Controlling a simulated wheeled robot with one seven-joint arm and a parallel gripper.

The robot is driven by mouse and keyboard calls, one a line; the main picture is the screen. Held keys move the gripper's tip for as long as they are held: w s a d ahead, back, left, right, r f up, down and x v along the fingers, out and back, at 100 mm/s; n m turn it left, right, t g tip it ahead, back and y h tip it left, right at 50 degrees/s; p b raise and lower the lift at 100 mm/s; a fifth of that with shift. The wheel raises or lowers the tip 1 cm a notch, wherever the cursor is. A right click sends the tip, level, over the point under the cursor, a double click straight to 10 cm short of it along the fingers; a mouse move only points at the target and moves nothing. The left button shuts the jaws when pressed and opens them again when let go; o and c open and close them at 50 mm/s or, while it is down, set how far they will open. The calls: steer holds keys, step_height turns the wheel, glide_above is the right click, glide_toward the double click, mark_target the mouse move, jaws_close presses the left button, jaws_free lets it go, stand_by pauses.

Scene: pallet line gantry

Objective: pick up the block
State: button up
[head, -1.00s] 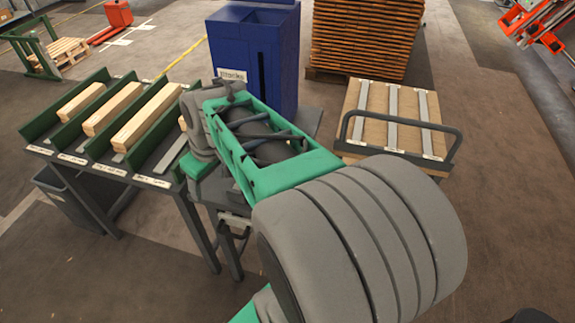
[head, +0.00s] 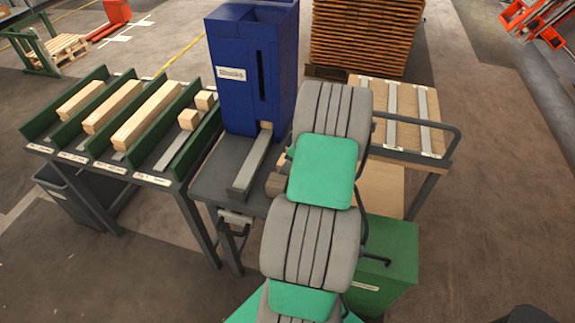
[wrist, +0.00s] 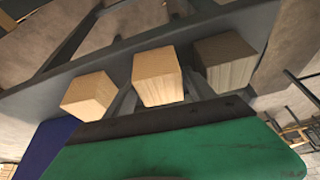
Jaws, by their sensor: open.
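Three wooden blocks lie in a slanted row on a dark grey surface in the wrist view: a left block (wrist: 88,95), a middle block (wrist: 158,77) and a shaded right block (wrist: 225,62). My gripper (wrist: 160,98) is open, with grey fingers near either side of the middle block; I cannot tell whether they touch it. In the head view my arm hides the gripper. One shaded block (head: 275,184) shows beside my arm on the grey table (head: 215,175), and another block (head: 266,130) sits at the blue dispenser's opening.
At left, a green-walled rack (head: 152,180) holds long timbers and two small blocks (head: 188,119).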

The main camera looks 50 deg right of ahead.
steer(key=c, duration=1.2)
steer(key=r, duration=0.2)
steer(key=d+r+b, duration=0.1)
steer(key=r, duration=0.1)
steer(key=shift+s+r, duration=0.1)
steer(key=s+d+r, duration=0.1)
steer(key=d+r, duration=0.2)
steer(key=d, duration=0.1)
steer(key=s+d+r, duration=0.1)
steer(key=d+r, duration=0.2)
steer(key=d, duration=0.1)
steer(key=s+d+r, duration=0.2)
steer(key=d, duration=0.2)
steer(key=shift+d+r+p, duration=0.2)
steer(key=shift+r+p, duration=0.15)
steer(key=shift+r, duration=0.05)
